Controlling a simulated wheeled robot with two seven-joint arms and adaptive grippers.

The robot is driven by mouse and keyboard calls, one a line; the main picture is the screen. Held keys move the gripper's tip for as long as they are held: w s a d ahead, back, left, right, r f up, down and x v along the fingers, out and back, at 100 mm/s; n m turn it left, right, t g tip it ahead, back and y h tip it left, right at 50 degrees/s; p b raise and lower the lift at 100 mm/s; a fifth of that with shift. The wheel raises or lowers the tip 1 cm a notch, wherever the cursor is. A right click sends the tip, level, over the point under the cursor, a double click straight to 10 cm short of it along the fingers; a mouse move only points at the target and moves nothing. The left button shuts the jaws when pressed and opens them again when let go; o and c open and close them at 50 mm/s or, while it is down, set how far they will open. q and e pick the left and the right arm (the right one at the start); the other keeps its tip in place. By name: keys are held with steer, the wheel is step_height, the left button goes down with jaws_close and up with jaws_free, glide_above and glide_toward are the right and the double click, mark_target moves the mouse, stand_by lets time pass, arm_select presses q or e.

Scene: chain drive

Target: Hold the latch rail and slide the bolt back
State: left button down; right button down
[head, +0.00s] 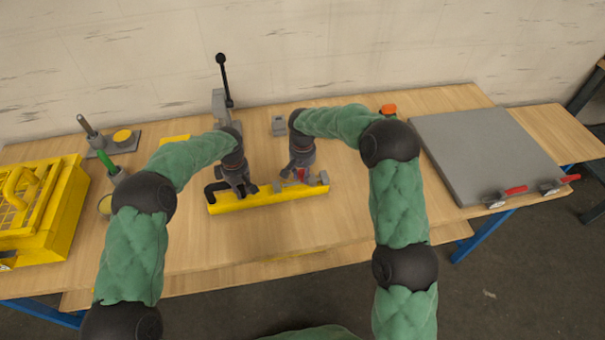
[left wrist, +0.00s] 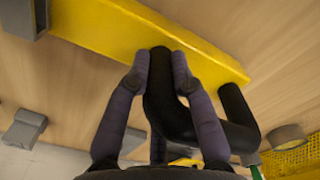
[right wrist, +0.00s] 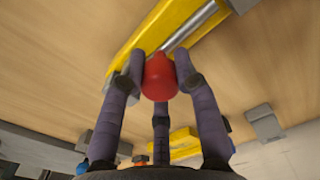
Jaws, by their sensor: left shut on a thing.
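The latch rail is a long yellow bar (head: 270,199) lying on the table in front of me. A black handle (left wrist: 168,105) rises from one end of it. My left gripper (left wrist: 160,62) is shut on this handle, one finger on each side. The bolt is a grey metal rod (right wrist: 190,29) on the rail, with a red knob (right wrist: 160,78). My right gripper (right wrist: 160,62) has its fingers on both sides of the knob, very close to it. I cannot tell whether they press on it. In the head view my right gripper (head: 299,175) partly hides the bolt.
A yellow crate (head: 40,215) stands at the left. A grey plate (head: 485,150) with red-handled clamps lies at the right. A lever press (head: 222,100) stands behind the rail, and a small grey block (head: 278,125) is near it. The table front is clear.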

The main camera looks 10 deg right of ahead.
steer(key=a, duration=0.5)
steer(key=shift+a, duration=0.1)
arm_select(q)
steer(key=shift+d, duration=0.1)
arm_select(e)
steer(key=c, duration=0.9)
jaws_free()
steer(key=shift+r, duration=0.1)
steer(key=shift+r, duration=0.35)
step_height(320, 180, up, 11)
